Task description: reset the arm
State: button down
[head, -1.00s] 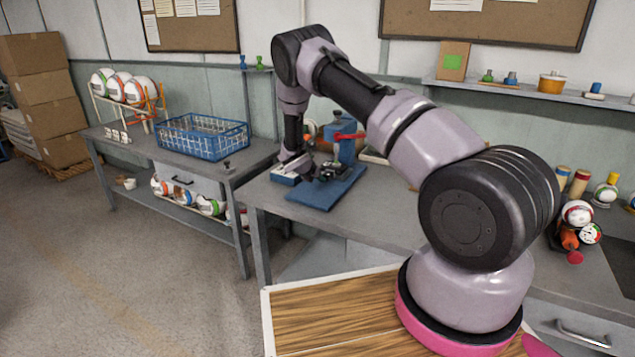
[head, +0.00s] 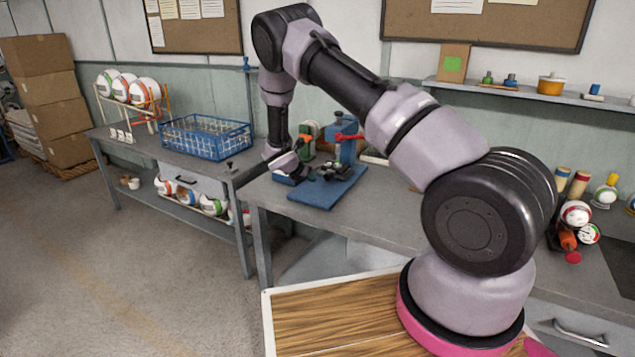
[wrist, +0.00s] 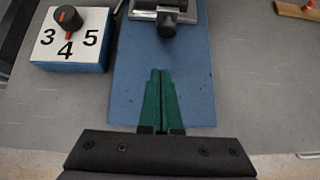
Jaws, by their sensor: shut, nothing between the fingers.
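My gripper's green fingers (wrist: 160,88) are pressed together in the wrist view, with nothing between them. They are over the blue base plate (wrist: 195,100) of the press, pointing at its dark metal fitting (wrist: 166,20). In the head view, my arm (head: 330,75) reaches left over the grey workbench and bends down at the wrist beside the blue press (head: 347,150) with its red handle (head: 351,136). The fingers are too small to make out there. A white-topped box with a dial (wrist: 68,45) and the numbers 3, 4 and 5 lies left of the fingers.
A second bench on the left carries a blue wire basket (head: 205,138) and a rack of balls (head: 128,88). Bottles and balls (head: 577,213) stand at the right of the workbench. A shelf (head: 530,92) runs along the back wall. The floor at left is clear.

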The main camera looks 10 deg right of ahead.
jog(key=v, duration=0.3)
jog(key=shift+s+a+r, duration=0.25)
jog(key=s+d+r+m+g+y, duration=0.1)
jog(key=s+d+r+m, duration=0.2)
jog(key=s+r+m, duration=0.5)
jog(key=s+d+r+m+g+y, duration=0.1)
jog(key=s+d+r+m, duration=0.25)
jog(key=r, duration=0.75)
jog(key=s+d+r+m+g+y, duration=0.1)
jog(key=s+d+r+m, duration=0.4)
jog(key=r, duration=0.5)
jog(key=s+a+r+m+t+y, duration=0.1)
jog(key=s+r+m, duration=0.3)
jog(key=s, duration=0.4)
jog(key=s+a+r+m+t+y, duration=0.1)
jog(key=s+a+r+m+y, duration=0.1)
jog(key=s+r+m, duration=0.2)
jog(key=s+a+r+m+t+y, duration=0.1)
jog(key=s+r+m, duration=0.3)
jog(key=s, duration=0.9)
jog(key=m+y, duration=0.1)
jog(key=m, duration=0.2)
jog(key=shift+a+r+y, duration=0.2)
jog(key=shift+a+y, duration=0.05)
jog(key=shift+y, duration=0.05)
